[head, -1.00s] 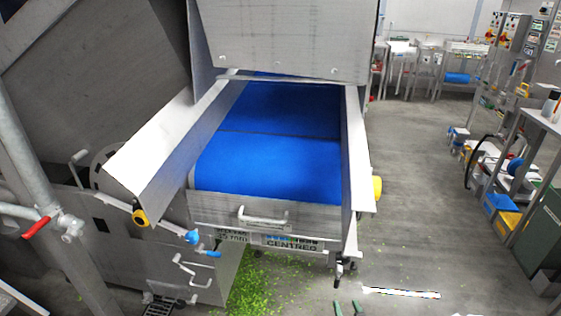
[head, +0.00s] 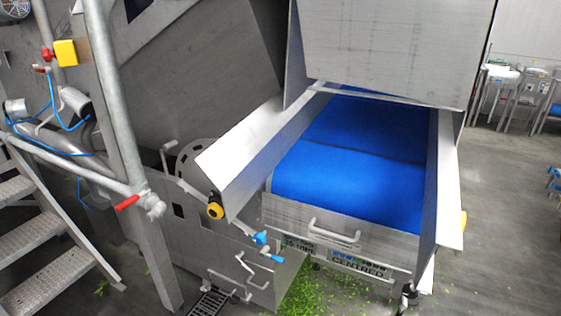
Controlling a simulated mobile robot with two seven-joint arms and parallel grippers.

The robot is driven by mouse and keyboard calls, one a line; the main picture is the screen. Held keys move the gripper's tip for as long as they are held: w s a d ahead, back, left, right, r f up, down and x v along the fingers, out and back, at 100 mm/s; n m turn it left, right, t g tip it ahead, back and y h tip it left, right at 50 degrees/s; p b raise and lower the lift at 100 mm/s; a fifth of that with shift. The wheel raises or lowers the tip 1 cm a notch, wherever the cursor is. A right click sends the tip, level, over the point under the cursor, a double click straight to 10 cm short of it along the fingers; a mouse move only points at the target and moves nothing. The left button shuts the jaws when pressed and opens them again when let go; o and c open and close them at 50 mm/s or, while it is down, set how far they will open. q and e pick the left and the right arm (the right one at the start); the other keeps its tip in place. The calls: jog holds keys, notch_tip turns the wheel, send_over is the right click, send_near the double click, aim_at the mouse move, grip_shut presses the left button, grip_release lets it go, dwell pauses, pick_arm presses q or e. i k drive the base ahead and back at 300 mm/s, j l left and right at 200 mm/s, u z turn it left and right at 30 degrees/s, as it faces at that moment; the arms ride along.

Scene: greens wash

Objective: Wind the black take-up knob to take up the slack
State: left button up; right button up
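The blue belt (head: 348,188) lies in a steel trough between two slanted side guards. A black knob-like part with a yellow face (head: 215,206) sits at the lower end of the left guard. A small dark fitting (head: 408,296) shows under the front right corner of the conveyor; I cannot tell whether either is the take-up knob. A label plate (head: 358,266) reading "CENTRED" is below the front panel handle (head: 333,230). Neither of my grippers is in view.
Green leaf scraps (head: 320,292) litter the floor under the conveyor. Metal steps (head: 40,235) and a pipe post with a red lever (head: 127,203) stand at left. Blue-handled valves (head: 262,238) stick out beside the front panel. Open floor (head: 500,220) lies at right.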

aim_at(408, 292)
jog(key=i+j+z, duration=0.15)
jog(key=z, duration=0.2)
jog(key=i+j+z, duration=0.15)
jog(key=z, duration=0.2)
jog(key=i+j+z, duration=0.1)
jog(key=j+z, duration=0.25)
jog(key=k, duration=0.6)
jog(key=i, duration=0.6)
